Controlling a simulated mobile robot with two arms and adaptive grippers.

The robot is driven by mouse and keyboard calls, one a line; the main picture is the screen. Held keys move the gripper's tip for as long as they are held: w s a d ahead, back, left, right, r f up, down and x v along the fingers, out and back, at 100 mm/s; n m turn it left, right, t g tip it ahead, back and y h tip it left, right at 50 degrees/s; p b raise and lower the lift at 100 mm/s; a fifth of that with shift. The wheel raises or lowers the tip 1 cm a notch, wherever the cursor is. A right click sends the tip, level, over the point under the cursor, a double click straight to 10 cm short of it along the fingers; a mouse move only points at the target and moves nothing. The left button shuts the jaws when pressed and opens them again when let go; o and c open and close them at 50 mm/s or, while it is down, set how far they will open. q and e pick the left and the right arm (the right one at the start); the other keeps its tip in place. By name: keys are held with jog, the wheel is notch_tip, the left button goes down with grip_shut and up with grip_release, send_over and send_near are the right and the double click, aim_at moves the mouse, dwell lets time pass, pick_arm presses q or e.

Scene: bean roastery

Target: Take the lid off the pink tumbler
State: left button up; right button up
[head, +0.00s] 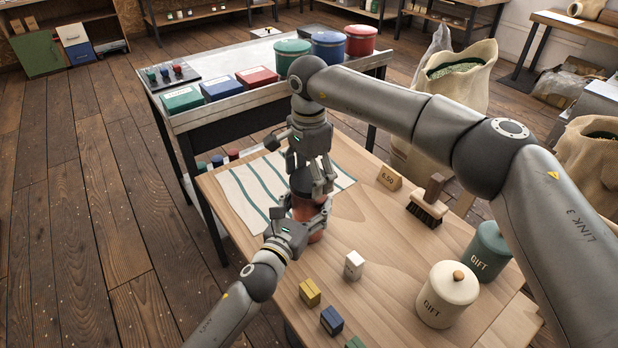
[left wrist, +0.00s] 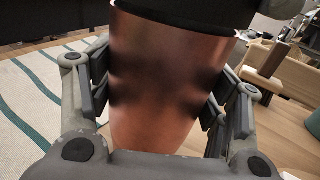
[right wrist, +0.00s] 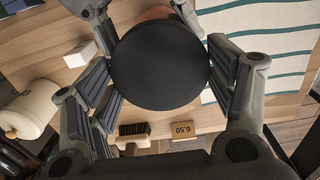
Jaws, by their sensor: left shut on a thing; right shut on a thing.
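The tumbler (head: 306,211) stands at the table's left part, by the striped cloth; its body looks copper-pink, and it fills the middle of the left wrist view (left wrist: 160,85). Its black lid (right wrist: 160,65) is on top, and no gap shows between lid and body in the left wrist view. My left gripper (head: 305,222) is shut on the body from the side, one finger on each side. My right gripper (head: 312,188) comes from above and is shut on the lid's rim. Fingers partly hide the tumbler in the head view.
A striped cloth (head: 248,190) lies under and behind the grippers. A white block (head: 354,264), a yellow block (head: 310,292) and a blue block (head: 332,320) are in front. A brush (head: 428,212), a price card (head: 389,178) and cream (head: 448,300) and teal (head: 486,252) canisters stand right.

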aim_at(309, 179)
jog(key=shift+r, duration=0.35)
jog(key=shift+r, duration=1.9)
pick_arm(q)
jog(key=o, duration=2.1)
